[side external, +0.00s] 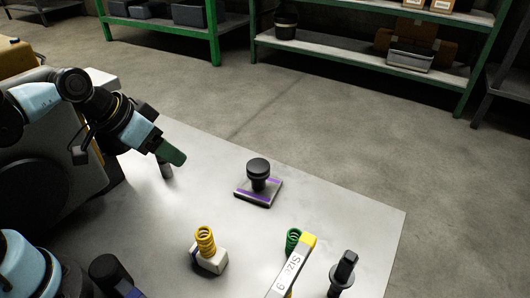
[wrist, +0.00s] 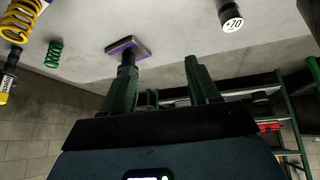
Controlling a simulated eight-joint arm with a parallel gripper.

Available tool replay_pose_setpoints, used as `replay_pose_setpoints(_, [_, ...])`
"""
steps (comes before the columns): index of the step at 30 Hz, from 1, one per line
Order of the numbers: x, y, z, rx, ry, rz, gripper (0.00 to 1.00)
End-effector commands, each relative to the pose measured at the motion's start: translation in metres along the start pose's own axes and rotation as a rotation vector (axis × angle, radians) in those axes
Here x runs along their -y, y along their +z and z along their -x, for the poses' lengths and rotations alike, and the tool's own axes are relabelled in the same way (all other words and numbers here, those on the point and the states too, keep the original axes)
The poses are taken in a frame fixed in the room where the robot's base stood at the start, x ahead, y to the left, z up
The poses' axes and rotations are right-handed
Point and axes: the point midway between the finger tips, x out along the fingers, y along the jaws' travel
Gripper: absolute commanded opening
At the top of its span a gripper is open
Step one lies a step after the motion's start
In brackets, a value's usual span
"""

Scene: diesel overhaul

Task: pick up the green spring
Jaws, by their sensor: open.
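The green spring (side external: 293,238) stands on the metal table towards the front right in the side view, partly hidden behind a grey bar with a yellow end. It also shows small at the upper left of the wrist view (wrist: 54,54). My gripper (side external: 177,157) is at the left of the table in the side view, well away from the spring. In the wrist view its two dark green fingers (wrist: 160,64) are spread apart with nothing between them.
The yellow spring (side external: 205,240) stands on a pale block. A black-knobbed part (side external: 258,170) sits on a purple-striped base mid-table. The grey bar (side external: 291,268) and a dark flanged part (side external: 342,272) are near the green spring. A dark cylinder (side external: 165,171) is beside my gripper.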

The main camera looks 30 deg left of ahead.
Motion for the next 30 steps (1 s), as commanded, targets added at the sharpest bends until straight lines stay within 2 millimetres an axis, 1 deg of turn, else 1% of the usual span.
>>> replay_pose_setpoints(1, [-0.008, -0.005, -0.007, 0.015, 0.051, -0.043, 0.6])
replay_pose_setpoints(7, [-0.042, -0.018, -0.031, 0.038, 0.271, -0.23, 0.6])
replay_pose_setpoints(14, [-0.08, -0.028, -0.057, -0.019, 0.536, -0.461, 0.6])
replay_pose_setpoints(19, [-0.105, -0.031, -0.073, -0.123, 0.73, -0.637, 0.6])
replay_pose_setpoints(24, [-0.126, -0.028, -0.085, -0.272, 0.902, -0.802, 0.6])
replay_pose_setpoints(30, [-0.14, -0.021, -0.09, -0.429, 1.025, -0.929, 0.6])
